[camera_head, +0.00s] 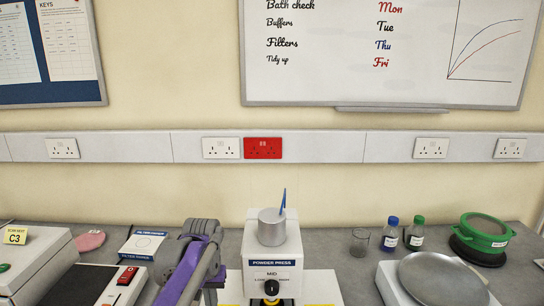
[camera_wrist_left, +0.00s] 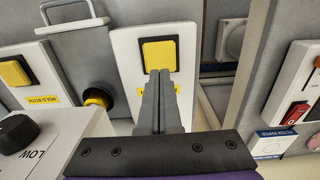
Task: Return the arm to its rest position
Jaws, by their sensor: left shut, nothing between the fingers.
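My left arm, grey and purple, comes up from the bottom of the head view, left of the powder press (camera_head: 272,275). Its fingertips cannot be made out there. In the left wrist view my left gripper (camera_wrist_left: 160,76) is shut and empty. Its fingertips overlap the lower edge of a yellow square button (camera_wrist_left: 159,52) on a white panel (camera_wrist_left: 126,50); I cannot tell whether they touch it. A second yellow button (camera_wrist_left: 14,72), with a "HOLD BOTH" label, is on the left. My right gripper is not in view.
A metal cup (camera_head: 271,228) with a blue item stands on the press. To the right are a beaker (camera_head: 360,243), two capped bottles, a green-rimmed sieve (camera_head: 484,236) and a round metal pan (camera_head: 442,280). A filter paper box (camera_head: 143,243) is on the left.

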